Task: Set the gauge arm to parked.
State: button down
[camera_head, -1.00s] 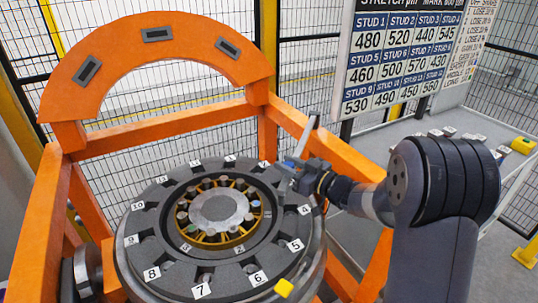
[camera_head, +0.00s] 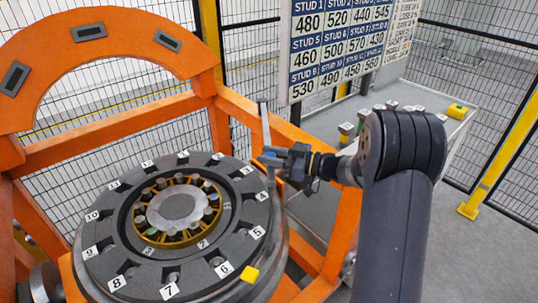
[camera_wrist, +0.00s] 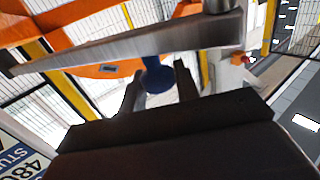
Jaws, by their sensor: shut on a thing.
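The gauge arm (camera_head: 265,128) is a grey metal bar standing at the right rim of the dark round wheelset (camera_head: 95,262). In the wrist view the bar (camera_wrist: 120,50) crosses the upper picture, with a blue knob (camera_wrist: 157,76) below it. My gripper (camera_head: 274,160) is beside the bar, at the wheel's right edge. In the wrist view my gripper (camera_wrist: 160,92) has its two fingers on either side of the blue knob, shut on it. The knob is mostly hidden by the gripper in the head view. No mark for the parked position can be made out.
An orange gantry frame (camera_head: 110,139) with an arch surrounds the wheel. A stud chart (camera_head: 340,45) stands behind. A grey table (camera_head: 440,125) with small parts is at the back right. Mesh fencing encloses the area.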

jog(key=c, duration=1.1)
grip_release()
jog(key=b+v, duration=0.2)
jog(key=v, duration=0.5)
jog(key=shift+d, duration=0.25)
jog(key=shift+c, duration=0.4)
